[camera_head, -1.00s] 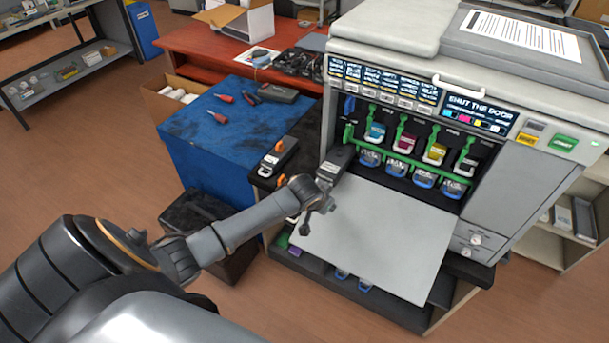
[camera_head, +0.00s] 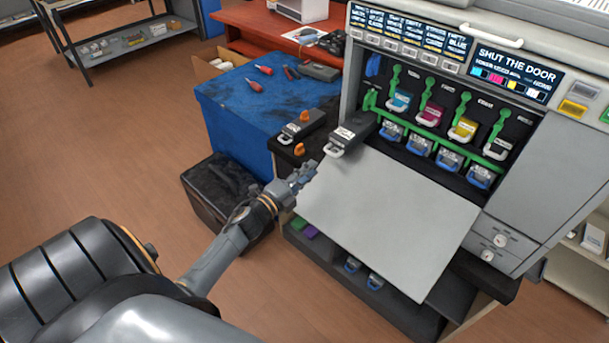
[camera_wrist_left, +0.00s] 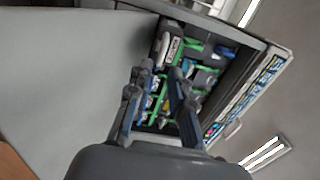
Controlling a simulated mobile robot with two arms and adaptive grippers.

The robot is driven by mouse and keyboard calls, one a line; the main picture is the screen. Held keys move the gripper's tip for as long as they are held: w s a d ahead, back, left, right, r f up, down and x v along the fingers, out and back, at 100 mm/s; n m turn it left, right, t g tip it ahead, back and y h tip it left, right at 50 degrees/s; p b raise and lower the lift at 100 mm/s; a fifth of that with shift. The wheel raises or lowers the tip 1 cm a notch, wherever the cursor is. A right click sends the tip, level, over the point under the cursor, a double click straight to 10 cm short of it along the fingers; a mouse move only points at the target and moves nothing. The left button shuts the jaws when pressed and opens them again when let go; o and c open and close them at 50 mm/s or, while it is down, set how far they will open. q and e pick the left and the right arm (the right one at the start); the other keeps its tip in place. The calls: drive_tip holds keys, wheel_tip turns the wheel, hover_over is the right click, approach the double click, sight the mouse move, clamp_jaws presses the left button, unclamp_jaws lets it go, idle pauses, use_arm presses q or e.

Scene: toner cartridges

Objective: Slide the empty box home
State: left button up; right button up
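The box (camera_head: 354,132), dark grey with a white label and a pale handle at its front end, sticks out of the left slot of the open printer. A box with a white label shows beyond the fingers in the left wrist view (camera_wrist_left: 173,48). I cannot tell how deep it sits. My left gripper (camera_head: 303,176) is below and left of its handle, apart from it, by the left edge of the lowered door (camera_head: 390,220). In the left wrist view the fingers (camera_wrist_left: 157,97) are spread with nothing held between them. My right gripper is not in view.
A similar dark box (camera_head: 303,124) lies on the black stand left of the printer. Green levers and several coloured cartridges (camera_head: 465,128) fill the bay to the right.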

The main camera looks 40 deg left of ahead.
sight(329, 152)
use_arm(q)
drive_tip(key=w, duration=0.3)
drive_tip(key=w+b, duration=0.1)
drive_tip(key=w, duration=0.2)
drive_tip(key=w+d+b, duration=0.1)
drive_tip(key=w, duration=0.2)
drive_tip(key=shift+r, duration=0.3)
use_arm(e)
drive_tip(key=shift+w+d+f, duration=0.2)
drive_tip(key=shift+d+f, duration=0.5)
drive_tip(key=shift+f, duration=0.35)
use_arm(q)
drive_tip(key=shift+c, duration=0.4)
clamp_jaws()
drive_tip(key=shift+r, duration=0.1)
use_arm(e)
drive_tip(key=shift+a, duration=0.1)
